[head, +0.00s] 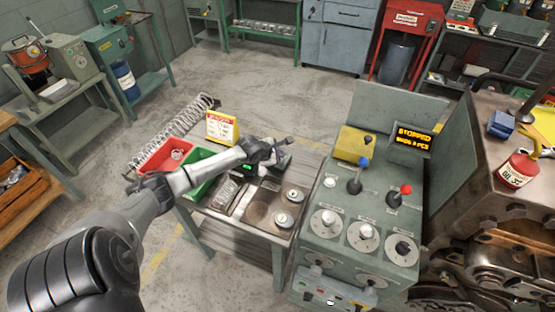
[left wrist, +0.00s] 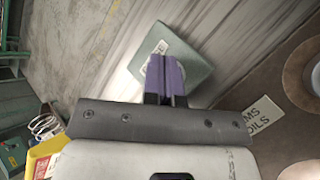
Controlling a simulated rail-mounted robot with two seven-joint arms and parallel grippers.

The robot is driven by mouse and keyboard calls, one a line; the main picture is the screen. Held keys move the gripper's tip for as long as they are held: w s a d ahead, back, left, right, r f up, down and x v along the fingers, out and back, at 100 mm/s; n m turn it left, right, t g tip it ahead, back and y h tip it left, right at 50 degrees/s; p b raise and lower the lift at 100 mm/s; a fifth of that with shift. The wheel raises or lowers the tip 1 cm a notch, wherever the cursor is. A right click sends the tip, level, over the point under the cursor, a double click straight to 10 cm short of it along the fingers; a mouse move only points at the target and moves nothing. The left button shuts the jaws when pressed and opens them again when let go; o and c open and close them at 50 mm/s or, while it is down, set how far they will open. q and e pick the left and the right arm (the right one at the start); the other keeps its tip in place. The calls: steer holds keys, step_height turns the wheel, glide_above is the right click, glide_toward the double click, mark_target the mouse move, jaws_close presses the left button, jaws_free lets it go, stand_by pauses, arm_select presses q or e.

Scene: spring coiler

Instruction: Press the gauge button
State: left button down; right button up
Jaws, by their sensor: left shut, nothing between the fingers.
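My left gripper (head: 287,143) reaches over the side table from the left in the head view. Its purple fingers (left wrist: 165,80) are shut and empty. A dark gauge with a small green lit display (head: 247,167) sits on the table below the gripper, partly covered by my arm. In the left wrist view, a grey-green box (left wrist: 190,60) with a white label lies under the fingertips; it looks like part of the gauge, and the fingers hide some of it. I cannot make out the button, nor whether the fingertips touch the box. My right gripper is not in view.
Red bin (head: 163,153) and green bin (head: 203,187) stand left on the table, with a long spring (head: 190,125) and a yellow-red sign (head: 222,127) behind. Round weights (head: 283,219) lie at the front right. A control console (head: 350,265) with levers and knobs stands close on the right.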

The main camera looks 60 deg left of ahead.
arm_select(q)
steer(key=shift+f+b, duration=0.35)
steer(key=shift+f, duration=0.2)
stand_by(0.6)
steer(key=shift+s+r+p, duration=0.2)
steer(key=shift+r+p, duration=0.45)
steer(key=shift+r, duration=0.2)
steer(key=shift+r, duration=0.2)
step_height(320, 180, up, 3)
steer(key=p, duration=0.2)
steer(key=shift+p, duration=0.3)
steer(key=shift+r+p, duration=0.7)
steer(key=shift+r, duration=0.15)
